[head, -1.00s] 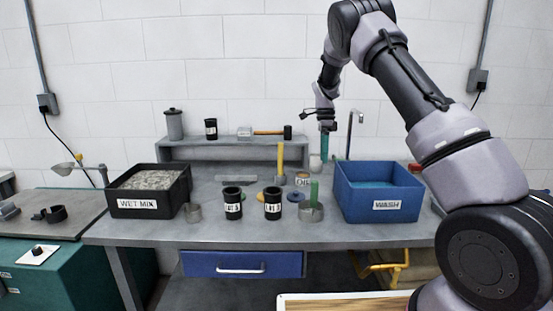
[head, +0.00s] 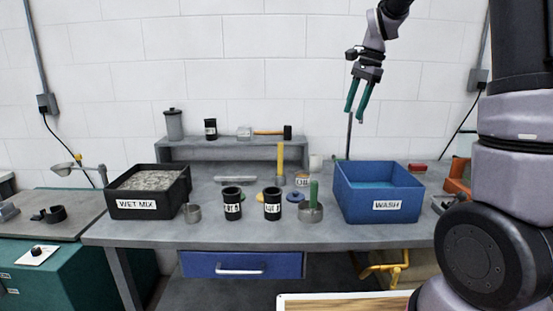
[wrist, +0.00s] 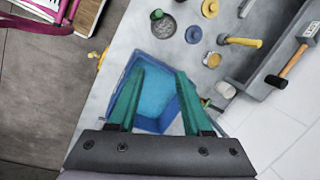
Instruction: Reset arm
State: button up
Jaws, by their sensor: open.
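My gripper (head: 357,115) is open and empty, with two green fingers pointing down. In the head view it hangs in the air above the back of the bench, over the left part of the blue WASH tub (head: 378,193). In the wrist view my gripper (wrist: 154,95) shows its fingers spread over the tub (wrist: 160,110), well above it. My arm rises on the right side of the head view and its upper part leaves the frame.
The bench (head: 150,236) holds a black WET MIX tub (head: 147,206), two black labelled cups (head: 232,204), a metal cup with a green handle (head: 311,212) and a yellow-handled hammer (head: 281,160). A grey shelf (head: 225,152) stands behind. The air around my gripper is clear.

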jog(key=s+r+n+t, duration=0.1)
jog(key=s+n+t, duration=0.1)
jog(key=s, duration=0.6)
jog(key=s+d+r+n+t, duration=0.1)
jog(key=s+n, duration=0.3)
jog(key=s, duration=0.4)
jog(key=s+d+r+n+t, duration=0.1)
jog(key=s+r+n+t, duration=0.1)
jog(key=s, duration=0.6)
jog(key=shift+s+r+n+t, duration=0.4)
jog(key=shift+d, duration=0.1)
